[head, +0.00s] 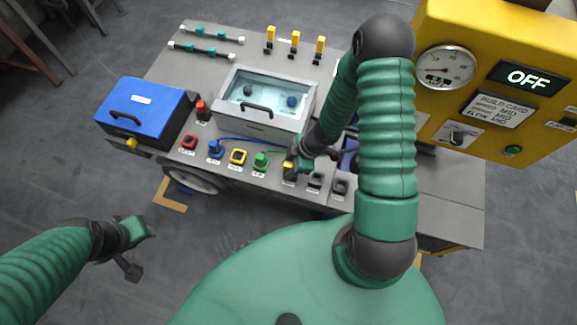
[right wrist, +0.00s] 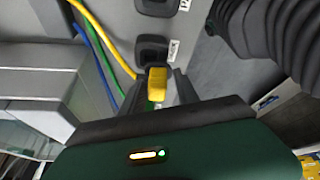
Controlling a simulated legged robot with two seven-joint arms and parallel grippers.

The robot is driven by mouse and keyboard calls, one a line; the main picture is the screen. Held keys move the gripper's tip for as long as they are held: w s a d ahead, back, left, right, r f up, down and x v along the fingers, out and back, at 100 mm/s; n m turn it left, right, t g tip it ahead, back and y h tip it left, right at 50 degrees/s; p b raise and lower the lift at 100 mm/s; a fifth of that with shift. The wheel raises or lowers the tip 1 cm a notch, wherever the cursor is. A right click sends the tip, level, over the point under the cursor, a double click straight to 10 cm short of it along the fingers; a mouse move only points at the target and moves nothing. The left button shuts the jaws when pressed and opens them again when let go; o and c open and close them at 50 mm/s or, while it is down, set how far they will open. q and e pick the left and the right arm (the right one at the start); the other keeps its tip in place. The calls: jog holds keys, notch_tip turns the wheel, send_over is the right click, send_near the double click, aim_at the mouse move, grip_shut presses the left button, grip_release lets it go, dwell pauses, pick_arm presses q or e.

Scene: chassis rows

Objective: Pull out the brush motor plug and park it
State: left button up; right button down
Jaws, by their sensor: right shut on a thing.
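My right gripper (head: 290,167) is shut on a yellow plug (right wrist: 155,82) with a yellow cable (right wrist: 104,38). The plug is at the leftmost of the grey sockets near the cart's front edge; the fingers hide whether it is fully seated. Two other grey sockets, a middle one (head: 315,181) and a right one (head: 340,187), look empty. The yellow-framed socket (head: 238,157) has a dark, empty-looking centre. A blue plug (head: 215,148) and a green plug (head: 261,160) sit in their sockets. My left gripper (head: 133,238) hangs clear of the cart; its finger gap is unclear.
The red-framed socket (head: 188,143) is at the row's left. A blue box (head: 143,106) and a clear-lidded case (head: 262,100) stand behind the row. A yellow panel (head: 490,75) with a gauge reads OFF at right. Floor at front left is open.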

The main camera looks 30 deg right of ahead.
jog(key=shift+s+d+f, duration=0.25)
jog(key=shift+d+f, duration=0.1)
jog(key=shift+f, duration=0.2)
jog(key=shift+a+f+b, duration=0.1)
jog(key=shift+f+b, duration=0.2)
jog(key=shift+b, duration=0.05)
jog(key=shift+s+f, duration=0.1)
jog(key=shift+f, duration=0.05)
jog(key=c, duration=1.2)
grip_release()
jog(key=o, duration=0.4)
jog(key=shift+a, duration=0.1)
jog(key=shift+c, duration=0.2)
jog(key=shift+w+r, duration=0.2)
jog(key=shift+w, duration=0.1)
jog(key=shift+w, duration=0.1)
